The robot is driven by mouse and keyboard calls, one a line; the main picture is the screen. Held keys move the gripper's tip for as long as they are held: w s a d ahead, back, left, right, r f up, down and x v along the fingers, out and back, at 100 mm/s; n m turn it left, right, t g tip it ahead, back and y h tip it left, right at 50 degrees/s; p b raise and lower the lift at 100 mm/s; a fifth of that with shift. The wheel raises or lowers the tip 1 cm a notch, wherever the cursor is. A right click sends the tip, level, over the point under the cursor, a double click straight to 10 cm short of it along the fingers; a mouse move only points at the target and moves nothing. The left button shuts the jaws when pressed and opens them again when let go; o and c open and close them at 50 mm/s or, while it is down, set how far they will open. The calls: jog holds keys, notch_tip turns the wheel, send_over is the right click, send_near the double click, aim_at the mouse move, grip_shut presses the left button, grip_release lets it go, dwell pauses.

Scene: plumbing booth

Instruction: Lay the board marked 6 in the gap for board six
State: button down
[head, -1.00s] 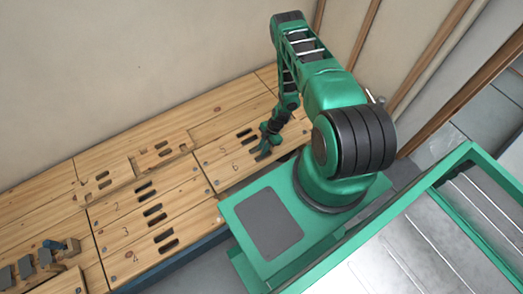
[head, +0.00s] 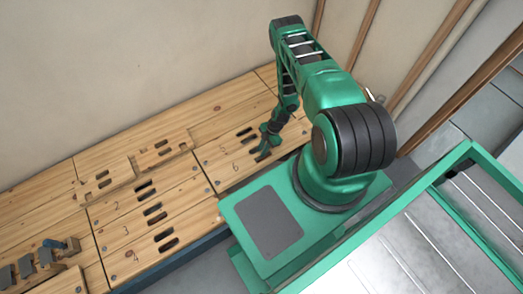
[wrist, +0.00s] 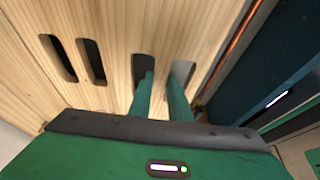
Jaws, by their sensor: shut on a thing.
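The board marked 6 (head: 226,178) is a light wooden plank at the front edge of the right-hand section of planking, beside the board marked 5 (head: 215,157). My gripper (head: 264,153) is over its slots. In the wrist view, the gripper's green fingers (wrist: 162,85) reach into two slots of board 6 (wrist: 162,50) and are shut on the wood between them. Board 6 looks about level with board 5, but I cannot tell whether it rests fully down. The gap beneath it is hidden.
Boards marked 2 (head: 130,200), 3 (head: 140,222) and 4 (head: 150,248) lie to the left. A copper pipe (wrist: 237,40) runs beside the board's edge.

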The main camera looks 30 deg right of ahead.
jog(key=shift+f, duration=0.8)
dwell(0.6)
jog(key=c, duration=1.6)
grip_release()
jog(key=shift+o, duration=0.2)
jog(key=v, duration=1)
jog(key=shift+d+r, duration=0.2)
jog(key=shift+r, duration=0.05)
